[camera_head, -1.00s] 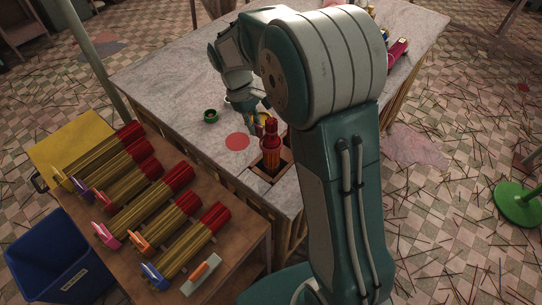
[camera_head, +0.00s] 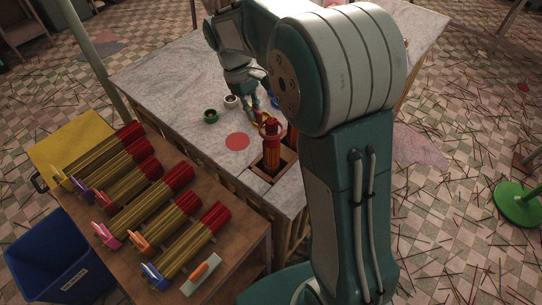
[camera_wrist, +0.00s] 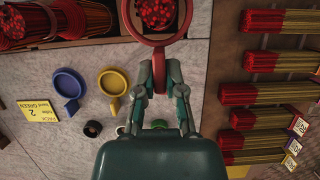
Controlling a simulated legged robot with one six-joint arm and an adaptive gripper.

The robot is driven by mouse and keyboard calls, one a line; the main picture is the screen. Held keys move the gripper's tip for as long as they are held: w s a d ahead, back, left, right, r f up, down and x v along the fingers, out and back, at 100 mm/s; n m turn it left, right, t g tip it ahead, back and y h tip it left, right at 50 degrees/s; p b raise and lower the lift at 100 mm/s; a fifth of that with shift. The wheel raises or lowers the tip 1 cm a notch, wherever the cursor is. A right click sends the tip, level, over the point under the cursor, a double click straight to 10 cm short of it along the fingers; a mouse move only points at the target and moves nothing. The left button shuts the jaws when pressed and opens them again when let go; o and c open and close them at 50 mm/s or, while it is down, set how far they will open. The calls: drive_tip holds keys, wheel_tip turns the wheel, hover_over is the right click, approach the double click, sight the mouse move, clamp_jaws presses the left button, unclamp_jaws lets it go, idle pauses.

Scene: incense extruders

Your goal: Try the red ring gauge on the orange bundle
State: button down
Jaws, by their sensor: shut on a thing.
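My gripper (camera_wrist: 159,92) is shut on the handle of the red ring gauge (camera_wrist: 159,66) in the wrist view. The ring shows as a small band at the bundle's upper part. I cannot tell whether it is around the bundle or just above it.
A blue ring gauge (camera_wrist: 68,84) and a yellow ring gauge (camera_wrist: 112,82) lie on the table near a yellow card (camera_wrist: 38,111). A green cup (camera_head: 211,116) and white cup (camera_head: 232,101) stand nearby.

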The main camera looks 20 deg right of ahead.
drive_tip(key=shift+r, duration=3.6)
